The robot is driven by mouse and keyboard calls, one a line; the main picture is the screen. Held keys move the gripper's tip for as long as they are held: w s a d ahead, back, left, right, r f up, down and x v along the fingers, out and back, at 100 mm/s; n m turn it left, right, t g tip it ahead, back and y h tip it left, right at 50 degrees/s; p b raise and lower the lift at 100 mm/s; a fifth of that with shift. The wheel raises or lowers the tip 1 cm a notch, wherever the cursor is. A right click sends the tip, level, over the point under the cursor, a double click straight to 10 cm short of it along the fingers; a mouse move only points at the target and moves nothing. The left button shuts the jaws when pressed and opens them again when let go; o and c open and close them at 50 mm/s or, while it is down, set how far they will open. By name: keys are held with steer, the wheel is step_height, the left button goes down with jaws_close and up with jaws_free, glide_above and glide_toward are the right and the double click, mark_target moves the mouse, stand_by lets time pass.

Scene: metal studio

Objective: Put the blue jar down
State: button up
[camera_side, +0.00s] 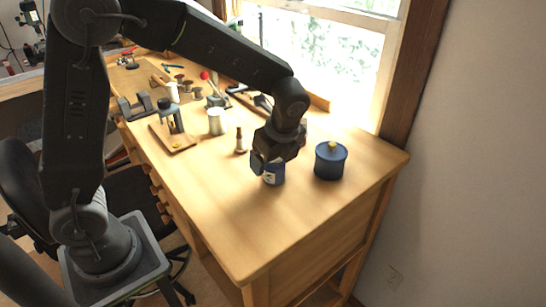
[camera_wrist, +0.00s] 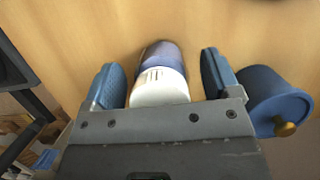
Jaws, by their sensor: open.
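The blue jar (camera_side: 273,175) stands on the wooden workbench beneath my gripper (camera_side: 267,163), which hides its upper part in the side view. In the wrist view the jar (camera_wrist: 159,58) has a dark blue part and a white part with small dark marks. It lies between the two blue finger pads of my gripper (camera_wrist: 161,79). The pads are spread, with a gap visible on each side of the jar. The jar looks upright and resting on the bench, though its base contact is partly hard to see.
A larger blue lidded pot (camera_side: 330,162) with a yellow knob stands close to the right; it also shows in the wrist view (camera_wrist: 270,98). A small brown bottle (camera_side: 240,141) and a white cup (camera_side: 216,122) stand to the left. The bench front (camera_side: 240,235) is clear.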

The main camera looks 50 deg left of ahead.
steer(key=shift+r, duration=0.1)
steer(key=v, duration=1.2)
steer(key=s+a+n+t+h, duration=0.3)
steer(key=s+a+n+t, duration=0.1)
steer(key=s+n, duration=1.3)
steer(key=shift+s+f+n+t, duration=0.3)
steer(key=shift+n+t, duration=0.2)
steer(key=shift+t, duration=0.3)
